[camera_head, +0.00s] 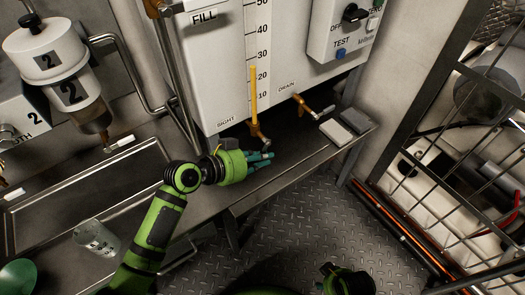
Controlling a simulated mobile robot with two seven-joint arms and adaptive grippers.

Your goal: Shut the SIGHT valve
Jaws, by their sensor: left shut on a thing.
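The SIGHT valve (257,131) is a small brass-coloured fitting at the foot of the yellow-filled sight tube (253,90), under the white tank's lower edge. My left gripper (266,158), green with teal fingers, is at the valve's lower end and is shut on its handle. The fingers hide most of the handle, so its exact angle is hard to tell.
A clear beaker (97,238) stands at left. A wire cage (450,170) bounds the right; floor plate lies in front.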

